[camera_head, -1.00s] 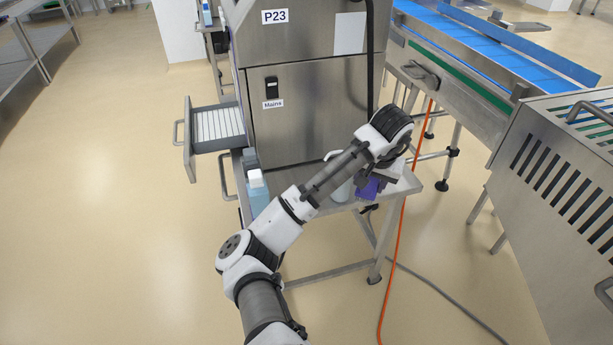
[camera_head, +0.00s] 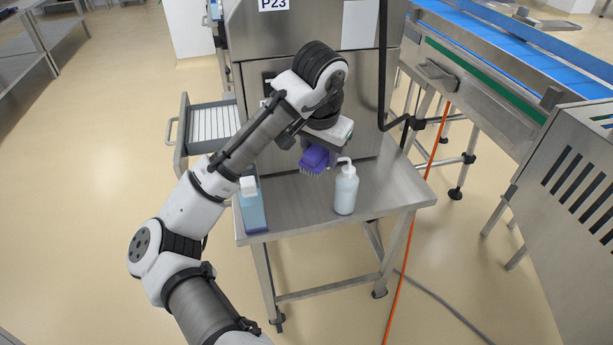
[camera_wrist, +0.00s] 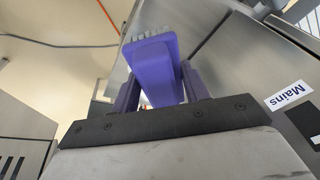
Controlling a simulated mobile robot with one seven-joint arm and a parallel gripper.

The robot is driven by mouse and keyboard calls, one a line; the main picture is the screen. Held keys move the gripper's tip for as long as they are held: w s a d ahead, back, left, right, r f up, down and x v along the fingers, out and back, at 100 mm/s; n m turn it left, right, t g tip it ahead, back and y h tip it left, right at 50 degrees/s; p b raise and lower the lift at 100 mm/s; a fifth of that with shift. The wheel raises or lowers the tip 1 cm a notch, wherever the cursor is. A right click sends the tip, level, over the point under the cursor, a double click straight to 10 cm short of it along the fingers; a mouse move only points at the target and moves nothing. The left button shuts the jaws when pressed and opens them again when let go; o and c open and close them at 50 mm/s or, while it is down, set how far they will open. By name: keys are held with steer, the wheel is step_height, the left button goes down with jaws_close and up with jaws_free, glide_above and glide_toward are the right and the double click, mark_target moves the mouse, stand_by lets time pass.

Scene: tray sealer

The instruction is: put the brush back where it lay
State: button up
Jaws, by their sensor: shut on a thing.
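My gripper (camera_wrist: 160,92) is shut on the purple brush (camera_head: 315,157), holding it by its purple body. In the head view the brush hangs above the steel side table (camera_head: 287,208), behind and left of the white pump bottle, with its pale bristles pointing down. In the wrist view the purple brush (camera_wrist: 154,60) sits between the two purple fingers, with its bristles at the far end. The brush appears clear of the table top. My wrist and arm hide part of the machine behind it.
A white pump bottle (camera_head: 346,190) stands mid-table, and a blue bottle with a white cap (camera_head: 251,208) stands at the left edge. An open drawer (camera_head: 208,124) juts out left of the machine. The table's right part is clear. An orange cable (camera_head: 421,190) runs right of it.

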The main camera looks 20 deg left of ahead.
glide_above(307, 183)
steer(key=shift+s+d+f, duration=0.1)
steer(key=shift+s, duration=0.35)
step_height(307, 183, down, 13)
steer(key=b, duration=0.2)
steer(key=shift+f+b, duration=0.15)
steer(key=shift+b, duration=0.15)
steer(key=shift+c, duration=0.4)
steer(key=shift+f, duration=2.3)
steer(key=shift+f, duration=0.15)
steer(key=o, duration=1.1)
steer(key=p+v, duration=0.2)
steer(key=v, duration=1)
steer(key=shift+r+p, duration=0.2)
steer(key=shift+p, duration=0.15)
